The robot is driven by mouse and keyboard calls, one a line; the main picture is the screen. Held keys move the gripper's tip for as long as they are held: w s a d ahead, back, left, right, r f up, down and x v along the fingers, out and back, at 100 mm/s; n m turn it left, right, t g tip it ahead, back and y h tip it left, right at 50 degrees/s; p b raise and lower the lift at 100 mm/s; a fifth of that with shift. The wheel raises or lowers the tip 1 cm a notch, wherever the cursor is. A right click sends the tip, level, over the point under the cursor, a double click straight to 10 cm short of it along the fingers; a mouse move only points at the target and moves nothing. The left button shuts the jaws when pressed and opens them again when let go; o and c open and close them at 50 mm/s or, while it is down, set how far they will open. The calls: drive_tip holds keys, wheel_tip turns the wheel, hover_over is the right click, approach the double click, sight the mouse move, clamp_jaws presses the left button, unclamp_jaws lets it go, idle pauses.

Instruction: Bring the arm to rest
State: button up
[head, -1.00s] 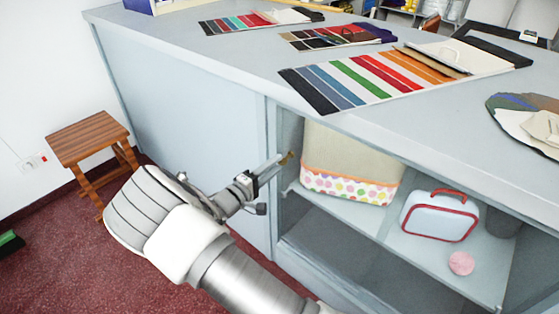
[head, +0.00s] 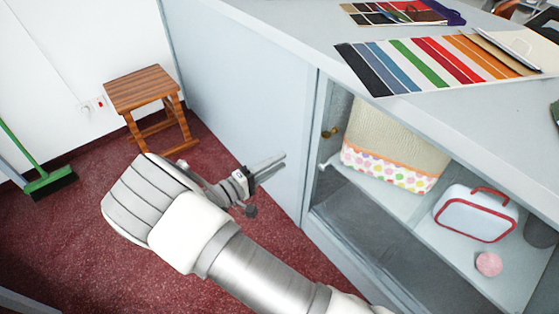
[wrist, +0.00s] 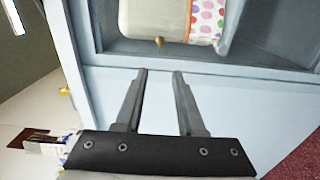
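My gripper (head: 272,166) is in front of the counter's plain grey-blue panel, to the left of the open shelf compartment. My arm reaches up to it from the bottom of the head view. In the wrist view my gripper (wrist: 160,73) shows two dark fingers apart with nothing between them, so it is open and empty. The fingers point toward the grey-blue counter (wrist: 210,85), and I cannot tell how wide the gap to it is.
The open compartment holds a cream bag with a dotted band (head: 395,145), a white-and-red case (head: 475,214) and a pink ball (head: 489,263). Colour swatches (head: 440,62) lie on the counter top. A wooden stool (head: 145,92) and a green broom (head: 48,182) stand left on red floor.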

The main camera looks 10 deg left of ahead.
drive_tip(key=shift+d, duration=0.1)
drive_tip(key=s+d+r+m+g+y, duration=0.1)
drive_tip(key=s+d+r+m+g, duration=0.15)
drive_tip(key=d+r+g, duration=0.55)
drive_tip(key=s+d+r+m+g+y, duration=0.1)
drive_tip(key=d+r+m+g, duration=0.35)
drive_tip(key=d, duration=0.65)
drive_tip(key=s+d+r+m+t+y, duration=0.2)
drive_tip(key=s+d+r+y, duration=0.25)
drive_tip(key=s+r, duration=0.3)
drive_tip(key=s+d+r+m+t+y, duration=0.1)
drive_tip(key=s+d+r+t+y, duration=0.1)
drive_tip(key=s+d+r+y, duration=0.5)
drive_tip(key=s+a+r+h+p, duration=0.1)
drive_tip(key=r+p, duration=0.8)
drive_tip(key=p, duration=0.1)
drive_tip(key=s+a+r+h+p, duration=0.1)
drive_tip(key=a+r+p, duration=0.1)
drive_tip(key=r+p, duration=0.8)
drive_tip(key=shift+p, duration=0.35)
drive_tip(key=shift+r+h, duration=0.1)
drive_tip(key=shift+h, duration=0.15)
